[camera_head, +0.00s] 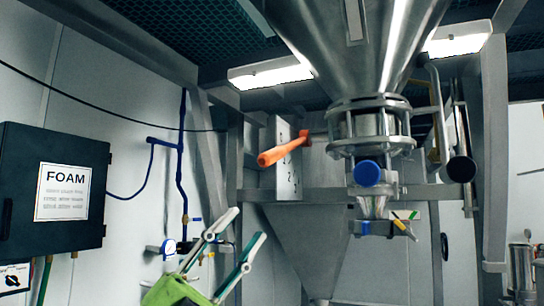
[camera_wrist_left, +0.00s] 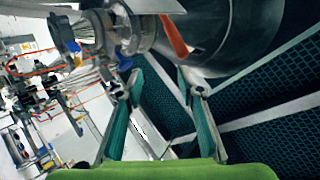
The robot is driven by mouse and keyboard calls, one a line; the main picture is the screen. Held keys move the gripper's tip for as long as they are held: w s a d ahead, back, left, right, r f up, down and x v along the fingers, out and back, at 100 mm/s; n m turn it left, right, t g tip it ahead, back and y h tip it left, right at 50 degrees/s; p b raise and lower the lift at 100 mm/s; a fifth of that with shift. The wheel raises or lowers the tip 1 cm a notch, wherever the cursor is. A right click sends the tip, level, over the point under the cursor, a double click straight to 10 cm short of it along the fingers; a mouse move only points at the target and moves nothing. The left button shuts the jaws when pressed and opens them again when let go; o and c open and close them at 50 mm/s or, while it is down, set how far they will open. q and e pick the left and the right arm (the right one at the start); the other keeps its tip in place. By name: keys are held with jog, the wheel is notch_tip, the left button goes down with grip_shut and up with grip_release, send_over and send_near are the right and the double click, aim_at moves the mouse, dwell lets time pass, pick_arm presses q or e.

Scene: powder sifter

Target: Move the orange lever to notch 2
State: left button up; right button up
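The orange lever (camera_head: 284,150) sticks out toward the left from the metal frame beside the hopper, its handle sloping slightly down to the left. It crosses the upper part of a pale upright notch plate (camera_head: 289,178) with small dark markings, too small to read surely. My left gripper (camera_head: 249,225) is open and empty, below and to the left of the lever and apart from it. In the left wrist view, the open fingers (camera_wrist_left: 158,84) have nothing between them, and an orange-red bar (camera_wrist_left: 173,36), probably the lever, shows beyond them. My right gripper is not in view.
A steel hopper (camera_head: 358,45) with a clamped outlet and blue-capped pipe (camera_head: 367,173) stands right of the lever. A dark FOAM box (camera_head: 85,165) hangs on the left wall, with blue piping (camera_head: 181,160) between. Open space lies between my left gripper and the plate.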

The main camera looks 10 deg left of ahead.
aim_at(272, 157)
pick_arm(q)
jog(key=s+d+r+m+g+y, duration=0.2)
jog(key=s+d+r+m+g, duration=0.15)
jog(key=r+m+g, duration=0.65)
jog(key=a+r+n+t+y, duration=0.2)
jog(key=a+r+t+y, duration=0.2)
jog(key=a+t+y, duration=0.4)
jog(key=w+d+g+p, duration=0.1)
jog(key=w+d+p, duration=0.2)
jog(key=w+d, duration=0.1)
jog(key=w+d+g+p, duration=0.1)
jog(key=w+d+p, duration=0.2)
jog(key=w+d, duration=0.1)
jog(key=shift+w+d+r+h+p, duration=0.15)
jog(key=shift+w+d+h+p, duration=0.2)
jog(key=shift+w, duration=0.2)
jog(key=shift+w+d, duration=0.3)
jog(key=shift+w, duration=0.1)
jog(key=shift+f, duration=0.2)
grip_shut()
